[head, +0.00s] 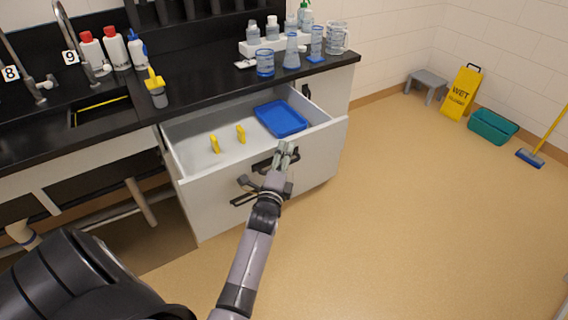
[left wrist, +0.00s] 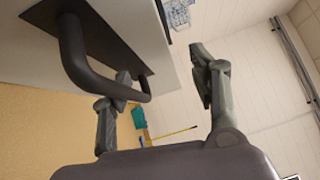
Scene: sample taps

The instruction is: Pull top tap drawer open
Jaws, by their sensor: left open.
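The top drawer (head: 305,148) is pulled well out of the white cabinet, and its inside shows. Its dark bar handle (head: 262,165) is on the front face, partly hidden by my left gripper (head: 284,153). My left gripper is at the drawer front, with its fingertips near the front's top edge. In the left wrist view the fingers (left wrist: 160,66) are spread apart. The black handle (left wrist: 98,80) crosses by the left finger there, and its end reaches into the gap. I cannot tell whether they touch. My right gripper is not in view.
A blue tray (head: 281,119) and yellow pieces (head: 214,144) are in the drawer. Another handle (head: 243,199) is below. Glassware (head: 291,52) stands on the black counter (head: 205,80). A wet-floor sign (head: 461,92) and teal bucket (head: 493,126) are far right.

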